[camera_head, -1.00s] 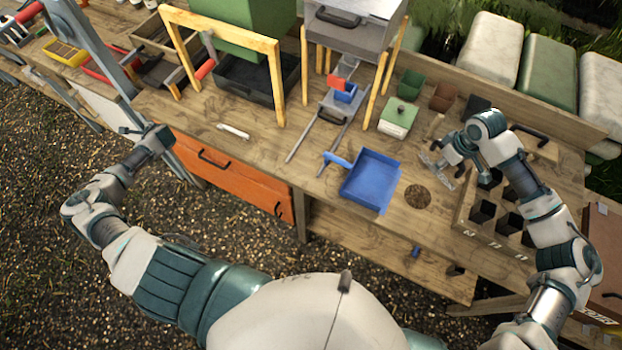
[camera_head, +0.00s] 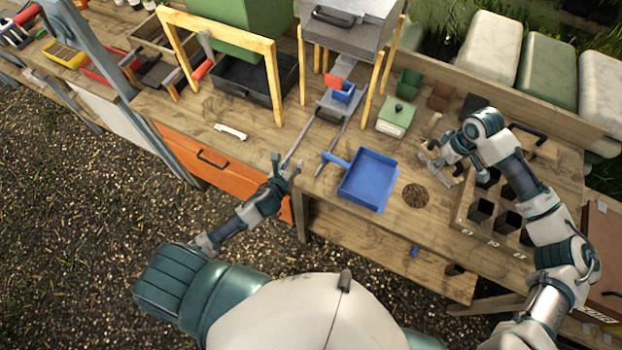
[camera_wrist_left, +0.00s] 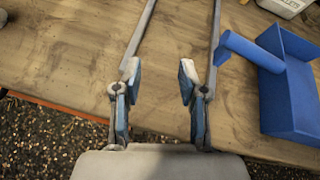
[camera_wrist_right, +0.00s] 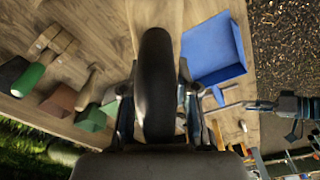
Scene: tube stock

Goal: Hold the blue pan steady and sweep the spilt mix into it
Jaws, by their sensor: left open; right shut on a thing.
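The blue pan (camera_head: 368,180) lies on the wooden bench, its handle (camera_head: 336,158) pointing to the upper left. The spilt mix (camera_head: 416,195) is a dark brown round patch on the bench just right of the pan, apart from it. My left gripper (camera_head: 285,168) is open and empty over the bench's front edge, left of the pan. In the left wrist view the pan (camera_wrist_left: 288,95) and its handle lie right of the open jaws (camera_wrist_left: 158,90). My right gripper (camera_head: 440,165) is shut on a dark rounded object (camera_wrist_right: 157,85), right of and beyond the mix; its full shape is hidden.
Two grey rails (camera_head: 318,135) lie on the bench left of the pan. A crate of black pots (camera_head: 490,205) stands at right, and a green-lidded box (camera_head: 397,117) behind the pan. A white piece (camera_head: 230,131) lies at left. The bench around the mix is clear.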

